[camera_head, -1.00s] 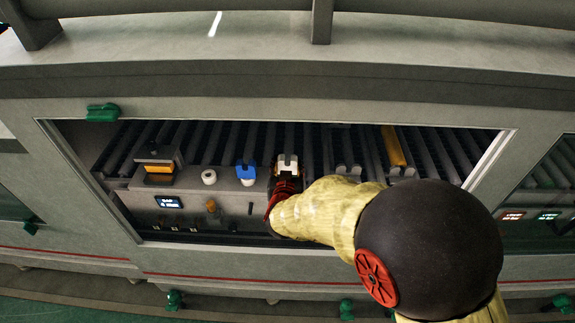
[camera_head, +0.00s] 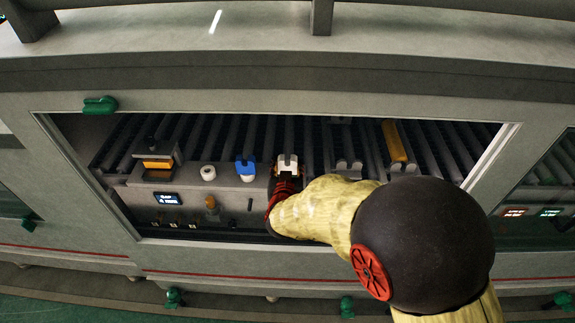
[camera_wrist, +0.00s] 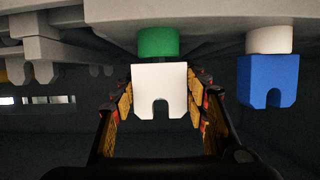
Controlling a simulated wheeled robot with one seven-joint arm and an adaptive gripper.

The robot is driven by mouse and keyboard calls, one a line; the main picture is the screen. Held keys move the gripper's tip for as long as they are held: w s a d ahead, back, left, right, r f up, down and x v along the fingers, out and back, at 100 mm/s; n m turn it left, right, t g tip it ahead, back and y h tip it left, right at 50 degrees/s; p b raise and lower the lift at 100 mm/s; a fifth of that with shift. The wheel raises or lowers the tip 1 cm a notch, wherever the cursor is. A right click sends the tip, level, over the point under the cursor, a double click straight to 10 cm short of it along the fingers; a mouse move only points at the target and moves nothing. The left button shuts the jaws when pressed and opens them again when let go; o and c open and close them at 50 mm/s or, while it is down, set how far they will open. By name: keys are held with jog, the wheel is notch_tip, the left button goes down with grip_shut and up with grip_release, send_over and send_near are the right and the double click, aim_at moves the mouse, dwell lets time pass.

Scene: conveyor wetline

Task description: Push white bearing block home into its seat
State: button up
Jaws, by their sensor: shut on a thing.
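The white bearing block (camera_head: 288,166) is at the conveyor, beyond the end of my arm in the head view. In the wrist view the white block (camera_wrist: 158,80) has a notch in one edge, and its opposite edge meets a green round piece (camera_wrist: 158,42). My gripper (camera_wrist: 160,92) has one finger on each side of the block and is shut on it. In the head view my gripper (camera_head: 286,180) is partly hidden by my arm. I cannot tell how deep the block sits in its seat.
A blue block (camera_head: 246,170) stands just left of the white one; it also shows in the wrist view (camera_wrist: 266,82). A white cylinder (camera_head: 208,173) and a display (camera_head: 167,199) are further left. An orange bar (camera_head: 395,144) lies right. The opening's frame (camera_head: 300,249) runs below my arm.

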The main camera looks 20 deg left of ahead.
jog(key=shift+f, duration=0.25)
jog(key=o, duration=1.5)
jog(key=v, duration=1.2)
